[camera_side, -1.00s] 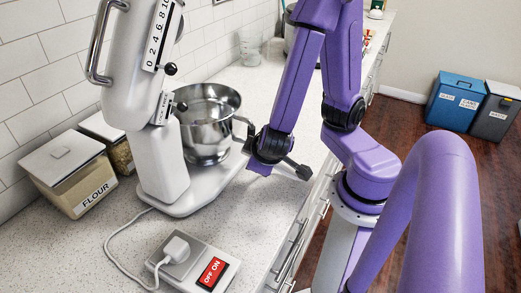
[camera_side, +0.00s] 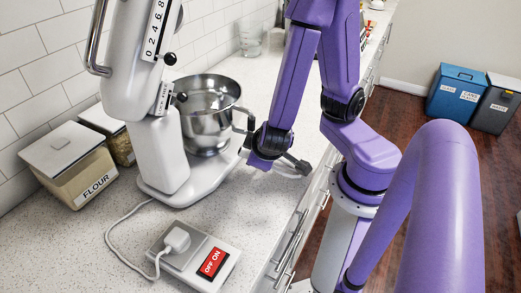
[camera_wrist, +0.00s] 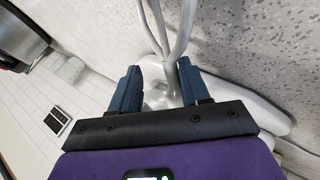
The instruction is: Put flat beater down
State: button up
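The flat beater (camera_wrist: 172,28) is a pale looped frame at the top middle of the wrist view. Its rounded hub lies between the two dark blue fingers of my gripper (camera_wrist: 158,78), which appear closed against its sides. In the side view my gripper (camera_side: 284,160) is low over the counter, right of the mixer bowl. Only a small pale part of the beater shows beneath it there, and I cannot tell whether it touches the counter.
The white stand mixer (camera_side: 163,155) with its steel bowl (camera_side: 210,125) stands left of my gripper. The counter's front edge is close on the right.

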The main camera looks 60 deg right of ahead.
jog(key=shift+r, duration=0.1)
jog(key=shift+r, duration=0.25)
jog(key=v, duration=1.2)
jog(key=s+d+n+g+y, duration=0.1)
jog(key=n+y, duration=0.1)
jog(key=n, duration=0.1)
jog(key=s+d+f+n+g+y, duration=0.1)
jog(key=n+g+y, duration=0.1)
jog(key=n, duration=0.2)
jog(key=s+d+f+n+g+y, duration=0.1)
jog(key=n+g+y, duration=0.1)
jog(key=n, duration=0.1)
jog(key=shift+s+d+n+y, duration=0.25)
jog(key=shift+d+n+y, duration=0.05)
jog(key=shift+n+y, duration=0.1)
